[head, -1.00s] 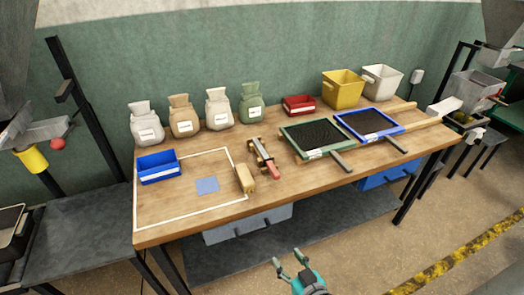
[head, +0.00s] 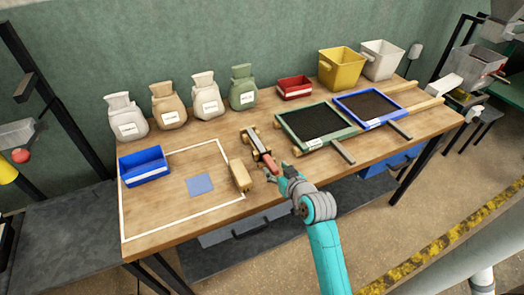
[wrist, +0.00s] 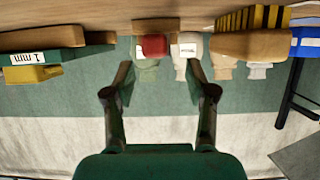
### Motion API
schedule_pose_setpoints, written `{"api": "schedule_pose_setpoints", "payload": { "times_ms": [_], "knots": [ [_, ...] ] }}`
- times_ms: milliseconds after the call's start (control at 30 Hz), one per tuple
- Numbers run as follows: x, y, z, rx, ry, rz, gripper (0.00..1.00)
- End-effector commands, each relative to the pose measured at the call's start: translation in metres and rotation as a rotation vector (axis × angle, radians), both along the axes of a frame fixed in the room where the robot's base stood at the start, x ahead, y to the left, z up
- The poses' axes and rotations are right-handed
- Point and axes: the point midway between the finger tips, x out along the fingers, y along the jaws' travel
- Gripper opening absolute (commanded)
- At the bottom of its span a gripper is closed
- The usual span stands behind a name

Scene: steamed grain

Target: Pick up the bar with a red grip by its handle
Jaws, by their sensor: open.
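The bar with a red grip (head: 261,147) lies on the workbench, its red grip (head: 272,166) pointing to the front edge. In the wrist view the end of the red grip (wrist: 154,45) shows above the gap between my fingers, apart from them. My gripper (head: 279,175) is open and empty, just in front of the grip near the bench's front edge. In the wrist view the open fingers of my gripper (wrist: 160,75) stand well apart, one on each side of the grip's line. The bar's far part is hidden in the wrist view.
A green-framed sieve (head: 351,142) and a blue-framed sieve (head: 403,121) lie right, handles forward. A blue bin (head: 143,168) is left. Sacks (head: 206,99) line the back. The white-outlined area is mostly clear.

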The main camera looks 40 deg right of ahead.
Motion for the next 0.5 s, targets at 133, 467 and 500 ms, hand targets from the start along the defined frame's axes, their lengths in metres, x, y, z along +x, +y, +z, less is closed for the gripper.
{"api": "schedule_pose_setpoints", "payload": {
  "times_ms": [133, 467, 500],
  "knots": [
    [0.009, -0.003, -0.003, 0.0, -0.001, 0.0, 0.56],
    [0.042, -0.017, -0.018, 0.0, -0.001, 0.001, 0.56],
    [0.046, -0.018, -0.02, 0.0, -0.001, 0.001, 0.56]
  ]
}}
